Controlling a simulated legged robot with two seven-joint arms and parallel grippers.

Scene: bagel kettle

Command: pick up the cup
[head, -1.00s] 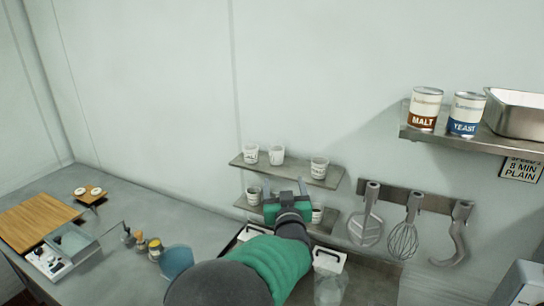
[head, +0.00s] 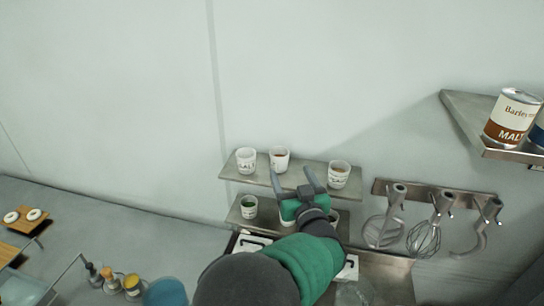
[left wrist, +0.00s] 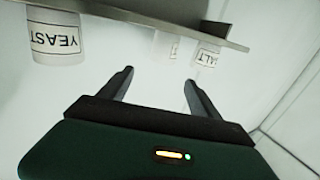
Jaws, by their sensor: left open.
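Three white labelled cups stand upright on the upper small shelf in the head view: a left cup (head: 246,161), a middle cup (head: 280,159) and a right cup (head: 339,175). A cup with green contents (head: 249,207) stands on the lower shelf; another (head: 333,217) is partly hidden behind my gripper. My left gripper (head: 292,171) is open and empty, its fingertips overlapping the upper shelf's front edge between the middle and right cups. The left wrist view appears upside down; there a cup marked YEAST (left wrist: 57,42) is left of the open fingers (left wrist: 158,77), and one marked MALT (left wrist: 207,55) is upper right.
The upper shelf (head: 238,175) lies above the lower shelf (head: 234,217). Hanging mixing tools (head: 424,240) are close on the right. A higher shelf holds a malt can (head: 512,118). Jars (head: 131,285) stand on the counter at lower left.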

